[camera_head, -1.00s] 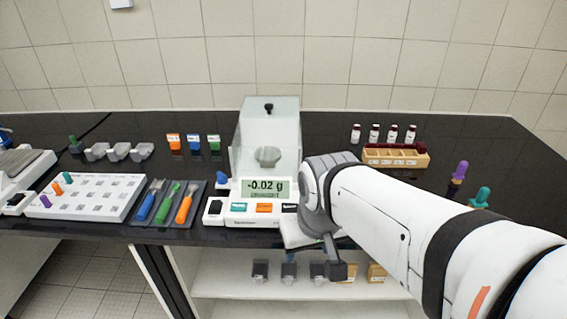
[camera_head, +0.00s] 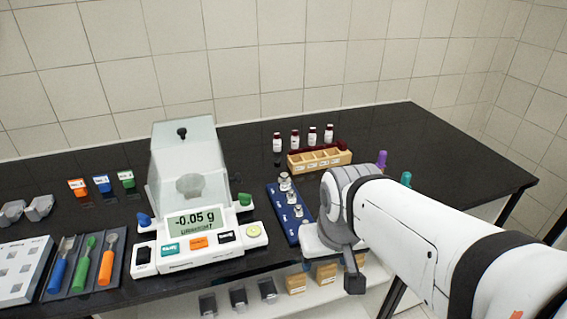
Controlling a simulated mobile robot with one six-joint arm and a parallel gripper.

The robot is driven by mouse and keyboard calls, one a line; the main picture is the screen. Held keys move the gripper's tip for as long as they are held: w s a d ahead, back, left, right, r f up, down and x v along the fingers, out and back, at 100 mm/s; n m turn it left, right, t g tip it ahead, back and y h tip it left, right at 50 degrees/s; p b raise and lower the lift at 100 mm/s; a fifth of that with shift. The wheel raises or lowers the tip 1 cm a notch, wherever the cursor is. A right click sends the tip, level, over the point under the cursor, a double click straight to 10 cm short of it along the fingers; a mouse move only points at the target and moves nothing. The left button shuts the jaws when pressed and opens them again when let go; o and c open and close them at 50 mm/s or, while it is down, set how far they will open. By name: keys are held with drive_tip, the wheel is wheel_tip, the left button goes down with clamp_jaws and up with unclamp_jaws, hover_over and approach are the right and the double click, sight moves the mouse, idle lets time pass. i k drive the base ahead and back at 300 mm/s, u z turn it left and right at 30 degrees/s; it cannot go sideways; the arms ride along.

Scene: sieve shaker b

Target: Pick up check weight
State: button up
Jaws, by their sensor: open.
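Several shiny metal check weights (camera_head: 291,197) stand upright in a row in a blue tray (camera_head: 279,217) on the black bench, right of the balance. They look graded in size; which one is meant cannot be told. My gripper (camera_head: 343,270) is over the bench's front edge, to the right of and nearer than the tray. It is open, with no weight seen in it, and it appears apart from the weights. My arm and gripper hide the bench just right of the tray.
The balance (camera_head: 188,262) with a clear draft shield stands left of the tray and reads -0.05 g. A wooden rack (camera_head: 318,168) and several small vials (camera_head: 295,140) are behind. Purple (camera_head: 381,160) and teal-topped (camera_head: 405,179) items stand right. Boxes (camera_head: 326,274) are on the shelf below.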

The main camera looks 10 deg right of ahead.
sight(291, 196)
drive_tip(key=k, duration=1.25)
drive_tip(key=z, duration=0.35)
drive_tip(key=i, duration=1.65)
drive_tip(key=u, duration=0.6)
